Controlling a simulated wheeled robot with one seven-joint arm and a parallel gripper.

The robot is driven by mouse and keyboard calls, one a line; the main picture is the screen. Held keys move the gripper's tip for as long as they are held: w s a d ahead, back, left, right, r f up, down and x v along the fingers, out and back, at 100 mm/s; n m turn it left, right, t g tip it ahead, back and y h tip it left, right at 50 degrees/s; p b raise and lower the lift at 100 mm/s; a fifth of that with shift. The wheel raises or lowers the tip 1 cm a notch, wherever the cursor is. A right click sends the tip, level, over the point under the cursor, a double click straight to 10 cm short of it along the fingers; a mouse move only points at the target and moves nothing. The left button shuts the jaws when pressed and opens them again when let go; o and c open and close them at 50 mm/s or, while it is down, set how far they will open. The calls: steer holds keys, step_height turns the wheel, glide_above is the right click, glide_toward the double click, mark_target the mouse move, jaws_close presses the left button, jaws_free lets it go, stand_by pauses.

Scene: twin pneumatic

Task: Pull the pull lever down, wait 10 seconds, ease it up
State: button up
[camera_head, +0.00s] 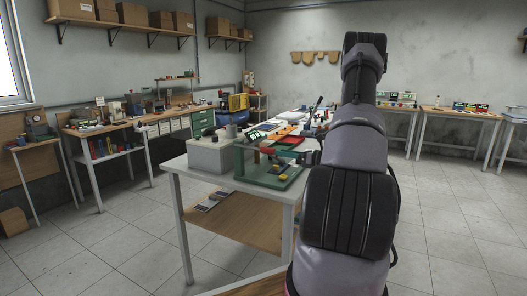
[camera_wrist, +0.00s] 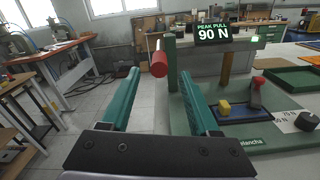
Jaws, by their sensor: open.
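A red cylindrical handle (camera_wrist: 159,60), which looks like the pull lever's grip, sits by a green post (camera_wrist: 171,55) in the wrist view. My gripper (camera_wrist: 160,73) is open, with its two teal fingers on either side of the line to the handle. The handle appears between and just beyond the fingertips; I see no contact. A black display (camera_wrist: 213,34) beside the post reads "PEAK PULL 90 N".
The rig's base plate (camera_wrist: 268,146) carries a yellow block (camera_wrist: 224,107), a small red-topped lever (camera_wrist: 257,83) and a black knob (camera_wrist: 305,121). Red and green trays lie behind. A grey box (camera_head: 207,155) stands left of the rig. Floor left of the table is clear.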

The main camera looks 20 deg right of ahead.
mark_target(265, 149)
steer(key=x, duration=0.8)
steer(key=shift+w+a, duration=0.2)
steer(key=shift+w, duration=0.05)
jaws_close()
stand_by(1.0)
